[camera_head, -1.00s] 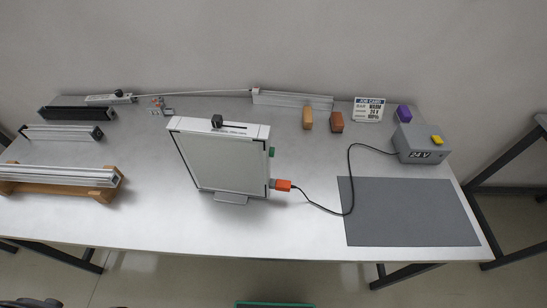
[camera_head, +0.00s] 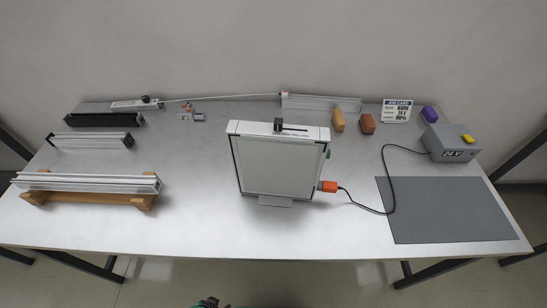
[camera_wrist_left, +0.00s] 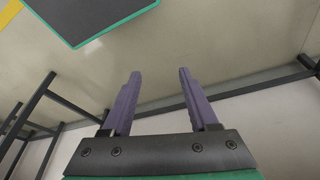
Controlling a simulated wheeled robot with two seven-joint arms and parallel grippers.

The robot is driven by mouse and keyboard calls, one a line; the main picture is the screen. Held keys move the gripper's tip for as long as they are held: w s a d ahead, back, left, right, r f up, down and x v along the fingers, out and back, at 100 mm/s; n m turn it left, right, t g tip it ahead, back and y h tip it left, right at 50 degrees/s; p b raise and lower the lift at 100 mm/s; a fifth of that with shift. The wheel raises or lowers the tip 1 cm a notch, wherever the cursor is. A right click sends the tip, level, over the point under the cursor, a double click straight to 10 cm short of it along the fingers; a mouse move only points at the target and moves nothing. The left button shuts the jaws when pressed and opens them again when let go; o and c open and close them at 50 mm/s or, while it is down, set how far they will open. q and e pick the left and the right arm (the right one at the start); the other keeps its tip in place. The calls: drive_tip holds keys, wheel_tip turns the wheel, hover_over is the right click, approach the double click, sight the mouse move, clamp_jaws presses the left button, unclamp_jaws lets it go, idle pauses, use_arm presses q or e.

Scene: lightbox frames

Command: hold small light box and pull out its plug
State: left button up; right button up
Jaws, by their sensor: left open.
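The small light box (camera_head: 280,166) stands upright on the table, a pale panel in a white frame with a black knob on top. An orange plug (camera_head: 328,186) sits at the lower right side of the box. Its black cable (camera_head: 385,190) runs right to a grey 24 V supply (camera_head: 452,143). My left gripper (camera_wrist_left: 154,75) shows in the left wrist view with two purple fingers apart and nothing between them. It is away from the box, over floor. In the head view only a small dark and green part shows at the bottom edge. My right gripper is not in view.
A grey mat (camera_head: 450,210) lies at the right. A job card (camera_head: 397,111), an orange block (camera_head: 339,120), a brown block (camera_head: 368,124) and a purple block (camera_head: 429,114) are at the back. Metal profiles on a wooden stand (camera_head: 90,200) lie left. The table front is clear.

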use_arm(q)
drive_tip(key=w+d+r+m+t+h, duration=0.1)
drive_tip(key=w+d+r+h, duration=0.2)
drive_tip(key=d, duration=0.4)
drive_tip(key=w+d+r+m+t+h, duration=0.1)
drive_tip(key=w+d+r, duration=0.2)
drive_tip(key=d+r, duration=0.35)
drive_tip(key=w+d+r+m+t+h, duration=0.1)
drive_tip(key=w+d+r+h, duration=0.1)
drive_tip(key=d, duration=0.6)
drive_tip(key=s+d+r+m+g+h, duration=0.1)
drive_tip(key=s+d+r+m+h, duration=0.25)
drive_tip(key=d+r, duration=0.7)
drive_tip(key=s+d+r+m+h, duration=0.2)
drive_tip(key=d+r+h, duration=0.2)
drive_tip(key=d+r, duration=0.7)
drive_tip(key=n+t+y, duration=1.1)
drive_tip(key=t+y, duration=0.2)
approach(279, 120)
drive_tip(key=w, duration=0.8)
drive_tip(key=w+d, duration=0.1)
drive_tip(key=w, duration=0.3)
drive_tip(key=shift+w+f, duration=0.2)
drive_tip(key=shift+w, duration=0.05)
clamp_jaws()
